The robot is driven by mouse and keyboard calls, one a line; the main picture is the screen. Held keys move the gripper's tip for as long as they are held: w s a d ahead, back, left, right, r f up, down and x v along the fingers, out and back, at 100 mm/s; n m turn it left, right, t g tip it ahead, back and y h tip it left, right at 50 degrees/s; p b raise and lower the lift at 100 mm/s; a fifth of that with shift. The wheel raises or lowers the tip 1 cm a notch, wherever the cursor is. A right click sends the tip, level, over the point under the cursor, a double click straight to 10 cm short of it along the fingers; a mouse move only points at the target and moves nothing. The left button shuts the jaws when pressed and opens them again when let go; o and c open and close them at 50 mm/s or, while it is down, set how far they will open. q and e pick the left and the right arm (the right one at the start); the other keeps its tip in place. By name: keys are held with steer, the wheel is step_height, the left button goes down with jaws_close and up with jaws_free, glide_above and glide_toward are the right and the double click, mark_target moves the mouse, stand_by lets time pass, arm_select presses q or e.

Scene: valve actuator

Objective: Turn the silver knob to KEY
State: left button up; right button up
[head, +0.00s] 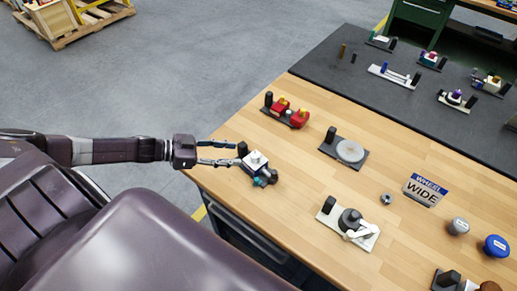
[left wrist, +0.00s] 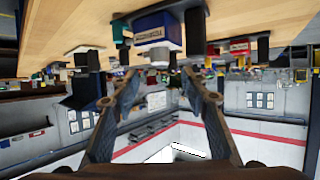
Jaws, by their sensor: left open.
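The silver knob (left wrist: 158,54) shows in the left wrist view as a short grey cylinder on a blue block with a pale lettered label (left wrist: 155,36); the lettering is too small to read. The wrist picture is upside down, with the table at the top. In the head view the same small device (head: 256,160) stands at the table's near left edge, its pale top facing up. My left gripper (head: 238,154) is open and empty beside it, pointing at it. In the left wrist view the knob lies beyond the gap between the fingertips (left wrist: 162,80). My right gripper is not seen.
A red device (head: 288,112), a grey disc on a plate (head: 350,152), a white-based device (head: 348,228) and a WHEEL WIDE sign (head: 426,190) share the wooden table (head: 300,190).

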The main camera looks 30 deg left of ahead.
mark_target(254, 155)
arm_select(q)
steer(key=b+x, duration=0.4)
steer(key=x, duration=0.4)
steer(key=shift+w+d+f+b, duration=0.25)
steer(key=shift+w+d+b, duration=0.1)
steer(key=shift+w+d, duration=0.1)
jaws_close()
